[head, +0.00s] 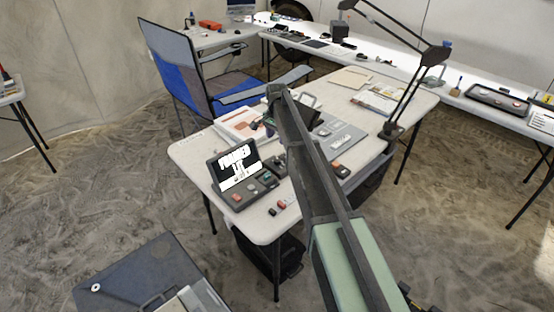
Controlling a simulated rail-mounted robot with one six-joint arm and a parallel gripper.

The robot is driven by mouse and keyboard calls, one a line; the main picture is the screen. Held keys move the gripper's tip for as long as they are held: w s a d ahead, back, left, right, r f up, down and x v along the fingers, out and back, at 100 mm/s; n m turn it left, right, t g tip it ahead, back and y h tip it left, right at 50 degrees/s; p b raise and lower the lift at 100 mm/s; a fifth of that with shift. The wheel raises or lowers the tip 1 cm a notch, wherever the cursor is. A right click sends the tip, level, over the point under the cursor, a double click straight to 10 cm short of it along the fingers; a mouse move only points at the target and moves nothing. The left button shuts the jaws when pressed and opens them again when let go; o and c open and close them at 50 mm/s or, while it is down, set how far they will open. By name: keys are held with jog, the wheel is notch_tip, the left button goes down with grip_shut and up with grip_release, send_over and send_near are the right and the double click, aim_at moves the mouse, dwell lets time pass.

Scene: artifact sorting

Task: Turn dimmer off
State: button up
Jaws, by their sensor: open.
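A dark control unit (214,172) with a lit screen stands on the near left part of the white table (196,152). My arm reaches up from the lower right across the table. What looks like my gripper (256,125) is small and dark, partly hidden behind my arm, over the papers beyond the unit. It is open and apart from the unit.
A lamp (411,80) with a jointed arm stands at the table's right. A folding chair (185,85) stands behind the table. Papers (238,125) and a grey laptop-like device (340,138) lie on the tabletop. Small pieces (277,207) lie near the front edge.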

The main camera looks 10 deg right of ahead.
aim_at(277, 160)
notch_tip(277, 160, down, 11)
jog(key=b, duration=1.1)
jog(key=shift+s, duration=0.1)
jog(key=shift+r, duration=0.1)
jog(key=c, duration=0.9)
jog(key=shift+n, duration=0.3)
jog(key=n, duration=0.4)
jog(key=shift+n, duration=2.1)
